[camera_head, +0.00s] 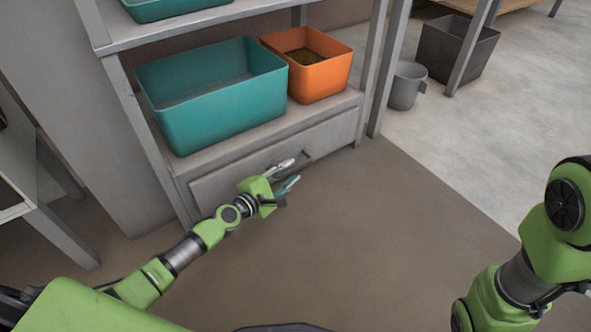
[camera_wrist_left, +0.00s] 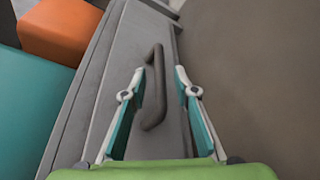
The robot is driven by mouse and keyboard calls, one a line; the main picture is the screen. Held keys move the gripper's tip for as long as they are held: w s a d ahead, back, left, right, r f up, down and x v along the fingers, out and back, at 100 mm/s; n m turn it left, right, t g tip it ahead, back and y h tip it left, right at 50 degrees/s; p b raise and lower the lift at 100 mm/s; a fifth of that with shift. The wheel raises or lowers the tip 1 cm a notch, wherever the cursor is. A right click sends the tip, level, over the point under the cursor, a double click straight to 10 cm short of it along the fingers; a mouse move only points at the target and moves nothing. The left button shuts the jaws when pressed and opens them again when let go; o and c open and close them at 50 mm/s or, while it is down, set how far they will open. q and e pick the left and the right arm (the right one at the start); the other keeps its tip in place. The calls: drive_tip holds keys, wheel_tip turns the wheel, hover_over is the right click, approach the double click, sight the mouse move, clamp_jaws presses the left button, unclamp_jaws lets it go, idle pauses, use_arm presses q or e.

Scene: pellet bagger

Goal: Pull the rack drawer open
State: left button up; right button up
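The rack drawer (camera_head: 335,139) is a grey front panel low on the rack, below the bins, and it looks closed. Its dark bar handle (camera_wrist_left: 154,88) lies between the two spread fingers of my left gripper (camera_wrist_left: 152,85) in the left wrist view. In the head view my left gripper (camera_head: 287,175) is in front of the drawer, fingers apart, with part of the handle (camera_head: 305,156) just beyond it. I cannot see a finger touching the handle. My right arm (camera_head: 530,250) shows at the right edge, but its gripper is out of view.
A teal bin (camera_head: 215,100) and an orange bin (camera_head: 318,78) stand on the shelf above the drawer. A grey bucket (camera_head: 404,88) and a dark bin (camera_head: 455,50) stand on the floor to the right. The brown floor (camera_head: 390,230) in front of the rack is clear.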

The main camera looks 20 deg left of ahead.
sight(293, 171)
use_arm(q)
drive_tip(key=shift+b+x, duration=0.45)
drive_tip(key=shift+x, duration=1.35)
clamp_jaws()
drive_tip(key=shift+s+d, duration=0.1)
drive_tip(key=shift+d, duration=0.05)
